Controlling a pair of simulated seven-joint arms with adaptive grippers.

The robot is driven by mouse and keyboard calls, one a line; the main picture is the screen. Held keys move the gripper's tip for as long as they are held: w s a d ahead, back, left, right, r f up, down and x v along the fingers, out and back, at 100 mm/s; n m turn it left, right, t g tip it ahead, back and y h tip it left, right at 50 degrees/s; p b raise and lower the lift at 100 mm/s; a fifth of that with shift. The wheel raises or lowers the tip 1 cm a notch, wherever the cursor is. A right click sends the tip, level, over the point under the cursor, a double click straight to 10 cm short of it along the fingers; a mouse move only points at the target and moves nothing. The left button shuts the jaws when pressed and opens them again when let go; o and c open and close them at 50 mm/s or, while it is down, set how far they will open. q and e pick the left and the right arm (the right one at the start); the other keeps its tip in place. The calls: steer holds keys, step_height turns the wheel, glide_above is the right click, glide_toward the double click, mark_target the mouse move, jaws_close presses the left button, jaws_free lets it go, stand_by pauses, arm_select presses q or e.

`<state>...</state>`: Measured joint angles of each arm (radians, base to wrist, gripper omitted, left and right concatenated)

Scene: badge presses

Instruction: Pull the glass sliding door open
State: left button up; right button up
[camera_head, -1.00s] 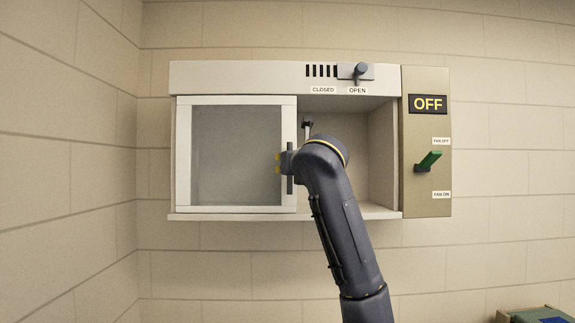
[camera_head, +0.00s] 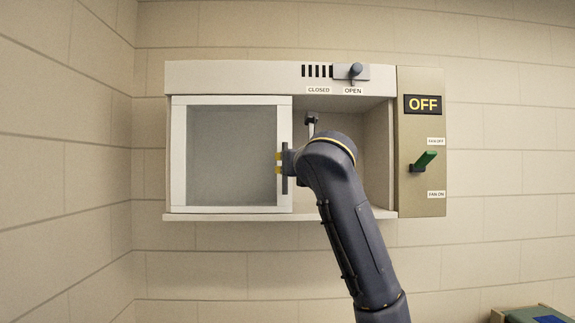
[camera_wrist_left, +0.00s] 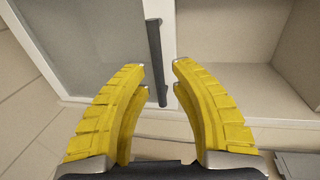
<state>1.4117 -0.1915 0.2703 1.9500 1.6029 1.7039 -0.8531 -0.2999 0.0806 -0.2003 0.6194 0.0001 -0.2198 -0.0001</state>
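The glass sliding door (camera_head: 234,155), a grey pane in a white frame, covers the left part of a white wall cabinet (camera_head: 280,78). Its dark vertical bar handle (camera_head: 285,187) is on the door's right frame. In the left wrist view, the open fingers (camera_wrist_left: 161,70) are on either side of the handle (camera_wrist_left: 156,60), with gaps showing. My right gripper is not in view.
The cabinet's right part is an open compartment (camera_head: 376,150). Above it, a slider knob (camera_head: 355,70) is by the OPEN label. A side panel (camera_head: 421,131) has an OFF display and a green lever (camera_head: 426,160). A green-topped object (camera_head: 530,314) is at lower right.

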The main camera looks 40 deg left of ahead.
arm_select(q)
steer(key=v, duration=0.7)
stand_by(0.4)
